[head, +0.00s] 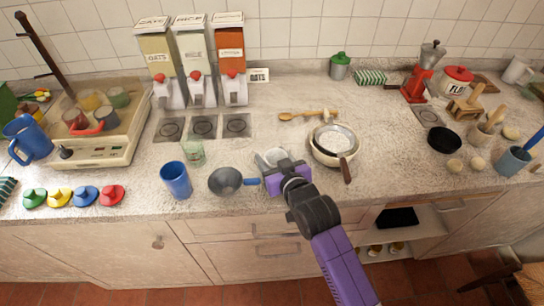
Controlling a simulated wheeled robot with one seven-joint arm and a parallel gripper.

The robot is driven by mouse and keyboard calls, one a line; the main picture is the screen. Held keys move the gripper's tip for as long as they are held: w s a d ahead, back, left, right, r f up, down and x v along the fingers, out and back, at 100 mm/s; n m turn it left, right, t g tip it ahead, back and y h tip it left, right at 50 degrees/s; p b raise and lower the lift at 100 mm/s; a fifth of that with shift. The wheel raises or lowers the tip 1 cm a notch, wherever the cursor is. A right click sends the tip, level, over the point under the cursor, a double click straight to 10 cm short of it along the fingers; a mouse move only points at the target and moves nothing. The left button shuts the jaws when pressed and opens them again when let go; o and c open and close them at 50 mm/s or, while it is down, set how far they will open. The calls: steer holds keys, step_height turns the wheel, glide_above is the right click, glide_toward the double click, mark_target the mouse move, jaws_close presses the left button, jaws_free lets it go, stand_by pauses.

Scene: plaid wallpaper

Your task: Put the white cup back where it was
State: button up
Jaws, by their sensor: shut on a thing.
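My gripper (274,170) is over the front middle of the counter, shut on a pale whitish cup (267,157). The purple gripper body hides much of this cup, and I cannot tell whether its base touches the counter. Another whitish cup or jug (517,68) stands at the far back right, apart from my gripper.
A grey pan (225,181) with a blue handle lies just left of my gripper. A blue cup (177,180) and a greenish glass (193,153) stand farther left. Pale bowls (334,142) are close on the right.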

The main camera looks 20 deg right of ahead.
steer(key=shift+f, duration=0.2)
steer(key=o, duration=1.2)
steer(key=shift+r, duration=0.25)
steer(key=b+v, duration=0.1)
steer(key=v, duration=1.1)
